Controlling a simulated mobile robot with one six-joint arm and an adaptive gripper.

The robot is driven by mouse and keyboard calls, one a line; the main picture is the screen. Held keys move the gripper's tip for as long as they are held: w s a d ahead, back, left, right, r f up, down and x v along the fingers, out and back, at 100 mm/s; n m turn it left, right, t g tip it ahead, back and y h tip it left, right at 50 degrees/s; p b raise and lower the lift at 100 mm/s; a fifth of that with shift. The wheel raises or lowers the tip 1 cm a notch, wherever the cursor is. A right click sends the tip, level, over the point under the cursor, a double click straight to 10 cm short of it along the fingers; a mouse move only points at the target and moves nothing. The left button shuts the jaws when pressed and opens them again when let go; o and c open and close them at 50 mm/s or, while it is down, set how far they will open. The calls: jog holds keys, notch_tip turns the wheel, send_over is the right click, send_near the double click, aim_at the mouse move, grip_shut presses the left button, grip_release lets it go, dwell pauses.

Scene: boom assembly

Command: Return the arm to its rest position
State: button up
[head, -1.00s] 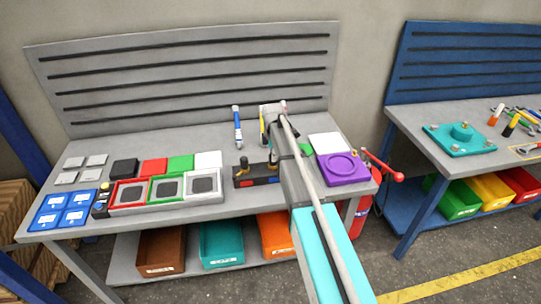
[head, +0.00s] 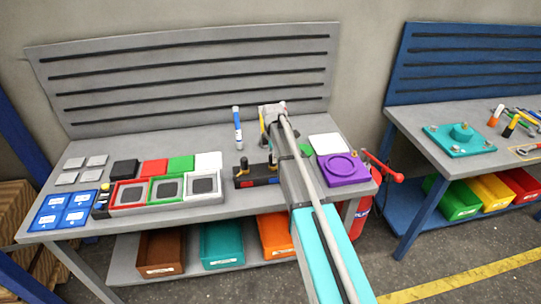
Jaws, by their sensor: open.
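My arm reaches from the bottom of the head view over the right part of the grey workbench (head: 215,140). Its cyan and grey links end in a grey wrist near the back of the bench. My gripper (head: 270,143) is below that wrist, mostly hidden by the arm; only a small dark part shows, and it appears to hold nothing. It is right of an upright-looking blue and white marker (head: 237,128) and just behind a black block with red and blue parts (head: 256,179).
Red, green and white framed trays (head: 165,189), coloured plates and blue cards (head: 63,207) cover the bench's left and middle. A purple plate (head: 341,168) and white tile (head: 327,144) are right of the arm. Bins (head: 222,245) sit below. A blue bench (head: 440,140) stands at right.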

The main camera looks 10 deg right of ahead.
dwell(0.3)
jog(key=shift+s+r+m+t+p, duration=0.15)
jog(key=shift+r+m+t+p, duration=0.1)
jog(key=shift+r+p, duration=0.35)
jog(key=shift+s+r+m+t+p, duration=0.15)
jog(key=shift+r+m+p, duration=0.1)
jog(key=shift+r+p, duration=0.3)
jog(key=s+a+f+m+b, duration=0.1)
jog(key=s+f+m+b, duration=0.1)
jog(key=s+m, duration=1.5)
jog(key=s, duration=1.1)
jog(key=shift+s+f+g, duration=0.2)
jog(key=shift+s+g, duration=0.1)
jog(key=shift+g, duration=0.1)
